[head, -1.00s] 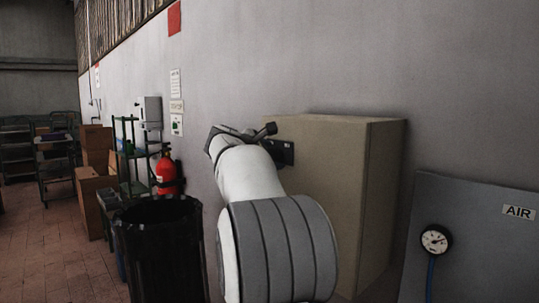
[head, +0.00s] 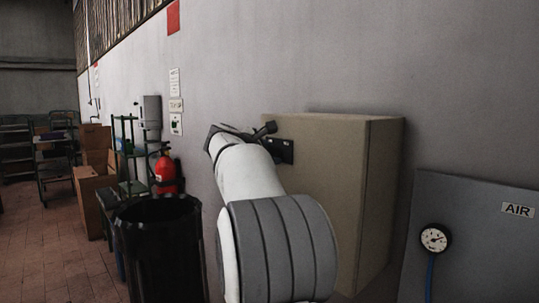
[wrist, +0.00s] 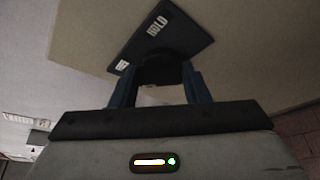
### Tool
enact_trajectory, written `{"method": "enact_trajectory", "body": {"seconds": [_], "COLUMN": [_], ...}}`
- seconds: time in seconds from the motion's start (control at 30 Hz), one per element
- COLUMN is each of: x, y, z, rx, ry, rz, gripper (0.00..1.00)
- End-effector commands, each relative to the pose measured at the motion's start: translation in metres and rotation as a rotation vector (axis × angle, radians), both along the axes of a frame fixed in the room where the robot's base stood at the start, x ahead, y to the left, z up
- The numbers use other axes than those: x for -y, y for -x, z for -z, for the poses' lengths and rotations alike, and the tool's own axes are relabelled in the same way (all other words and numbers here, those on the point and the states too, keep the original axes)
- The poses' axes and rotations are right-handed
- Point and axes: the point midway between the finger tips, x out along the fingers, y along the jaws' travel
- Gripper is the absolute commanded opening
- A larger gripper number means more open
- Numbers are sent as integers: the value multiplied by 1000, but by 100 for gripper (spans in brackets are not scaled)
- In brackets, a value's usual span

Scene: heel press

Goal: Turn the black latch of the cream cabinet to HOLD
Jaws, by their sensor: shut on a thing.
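The cream cabinet (head: 310,165) is on the wall, right of centre in the head view. Its dark latch plate (head: 285,152) shows partly behind my arm. In the wrist view the plate (wrist: 175,32) bears a white HOLD label and a smaller label to its left, hard to read. The black latch (wrist: 160,70) is between the two blue fingers of my gripper (wrist: 158,84), which is shut on it. Which label the latch points to cannot be told, as the fingers and plate edge hide its shape. In the head view my arm hides most of the gripper.
A black bin (head: 158,250) stands at the lower left, with a red fire extinguisher (head: 166,174) behind it. A grey panel (head: 475,240) with an AIR label and gauge (head: 434,238) is at the right. Brown boxes (head: 90,190) and carts stand farther left.

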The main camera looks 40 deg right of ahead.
Motion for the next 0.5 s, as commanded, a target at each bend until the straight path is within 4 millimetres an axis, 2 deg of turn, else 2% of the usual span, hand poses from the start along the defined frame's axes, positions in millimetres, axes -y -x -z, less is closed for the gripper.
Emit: {"method": "enact_trajectory", "body": {"seconds": [0.27,0.5], "x": [0,0], "y": [1,2], "z": [7,12], "rx": [126,334], "ry": [-10,-25], "rz": [0,-1], "gripper": [19,19]}}
